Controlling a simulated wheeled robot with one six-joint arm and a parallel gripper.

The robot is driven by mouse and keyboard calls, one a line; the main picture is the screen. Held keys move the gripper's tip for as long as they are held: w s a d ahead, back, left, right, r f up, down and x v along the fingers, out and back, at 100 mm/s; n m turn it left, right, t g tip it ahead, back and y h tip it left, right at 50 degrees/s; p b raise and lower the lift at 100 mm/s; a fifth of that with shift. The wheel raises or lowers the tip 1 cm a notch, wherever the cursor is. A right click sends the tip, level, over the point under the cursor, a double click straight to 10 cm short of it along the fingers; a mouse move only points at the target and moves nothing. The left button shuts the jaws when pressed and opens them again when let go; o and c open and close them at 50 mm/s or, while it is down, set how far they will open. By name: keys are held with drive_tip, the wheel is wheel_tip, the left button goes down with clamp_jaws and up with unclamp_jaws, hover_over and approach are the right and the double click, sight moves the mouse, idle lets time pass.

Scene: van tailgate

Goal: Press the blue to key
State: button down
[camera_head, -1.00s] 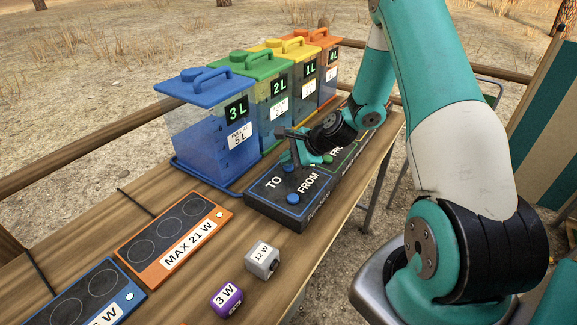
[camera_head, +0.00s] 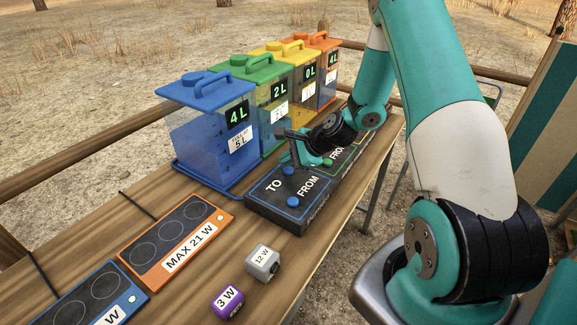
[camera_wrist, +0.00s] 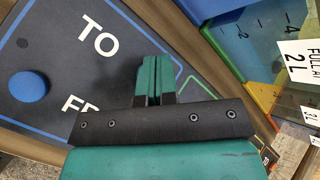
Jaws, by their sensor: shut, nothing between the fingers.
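The blue TO key (camera_head: 288,170) is a round blue button by the white word TO on the dark key panel (camera_head: 263,203). My gripper (camera_head: 292,151) is shut and empty, its tips pointing down just over the TO key. I cannot tell whether they touch it. In the wrist view the shut fingers (camera_wrist: 154,66) are right of the word TO and hide the TO key. A second blue button, the FROM key (camera_wrist: 28,87), lies at the left there. It also shows in the head view (camera_head: 292,202).
Behind the panel stand a blue tank (camera_head: 211,140) reading 4L, a green tank (camera_head: 272,111) reading 2L, a yellow tank (camera_head: 304,91) reading 0L and an orange tank (camera_head: 328,82) reading 4L. A grey block (camera_head: 262,262), a purple block (camera_head: 227,301) and plates lie in front.

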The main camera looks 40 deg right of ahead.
sight(287, 170)
drive_tip(key=shift+r, duration=0.1)
wheel_tip(287, 170, up, 5)
drive_tip(key=p, duration=0.4)
idle(0.3)
idle(0.7)
drive_tip(key=shift+a+r, duration=0.15)
drive_tip(key=s+a+r+n+g+y, duration=0.15)
drive_tip(key=s+a+r+n, duration=0.25)
drive_tip(key=a+r+n, duration=0.4)
drive_tip(key=s+a+r+n+g, duration=0.3)
drive_tip(key=s+a+r+n, duration=0.3)
drive_tip(key=a, duration=0.4)
drive_tip(key=s+a+r+n+g+h, duration=0.1)
drive_tip(key=s+a+r+n, duration=0.1)
drive_tip(key=s+r+n, duration=0.2)
drive_tip(key=s+a+r+n+g+h, duration=0.1)
drive_tip(key=s+a+r+n+g, duration=0.1)
drive_tip(key=s+n, duration=0.7)
drive_tip(key=s+a+r, duration=0.1)
drive_tip(key=s+r, duration=0.1)
drive_tip(key=s, duration=0.2)
drive_tip(key=shift+s+a+n, duration=0.2)
drive_tip(key=shift+s+n, duration=0.15)
drive_tip(key=shift+n, duration=0.05)
